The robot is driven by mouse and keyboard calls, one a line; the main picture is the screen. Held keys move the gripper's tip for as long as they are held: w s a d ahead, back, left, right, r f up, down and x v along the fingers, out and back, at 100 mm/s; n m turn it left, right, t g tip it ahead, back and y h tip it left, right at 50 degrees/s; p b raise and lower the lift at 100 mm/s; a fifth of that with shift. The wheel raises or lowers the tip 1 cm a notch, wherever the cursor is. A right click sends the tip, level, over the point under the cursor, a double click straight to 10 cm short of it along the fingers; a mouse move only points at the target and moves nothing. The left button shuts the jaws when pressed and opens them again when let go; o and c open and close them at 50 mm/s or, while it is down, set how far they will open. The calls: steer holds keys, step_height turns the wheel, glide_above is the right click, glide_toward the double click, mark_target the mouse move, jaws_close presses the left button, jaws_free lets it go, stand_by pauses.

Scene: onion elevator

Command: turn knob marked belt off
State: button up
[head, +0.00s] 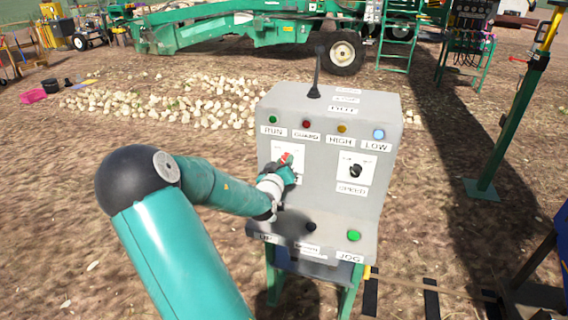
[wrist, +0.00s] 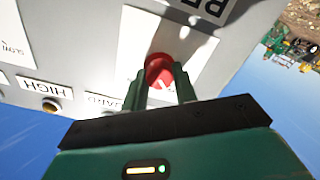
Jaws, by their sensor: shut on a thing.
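A grey control box (head: 330,110) stands in the middle of the head view. A red knob (head: 286,158) sits on a white plate at the left of its front face. My gripper (head: 287,168) reaches it from the lower left and covers part of the plate. In the wrist view, the fingers of my gripper (wrist: 163,84) are closed around the red knob (wrist: 158,68). The knob's pointer direction cannot be made out.
A black SPEED knob (head: 355,171) sits to the right on the same face. RUN, GUARD, HIGH and LOW lamps line its top. Onions (head: 170,105) lie behind.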

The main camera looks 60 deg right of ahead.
steer(key=o, duration=1)
steer(key=a, duration=0.4)
steer(key=s+a, duration=0.1)
steer(key=a, duration=0.4)
steer(key=s+a, duration=0.1)
steer(key=a, duration=0.3)
steer(key=shift+s+a, duration=0.1)
steer(key=shift+a, duration=0.25)
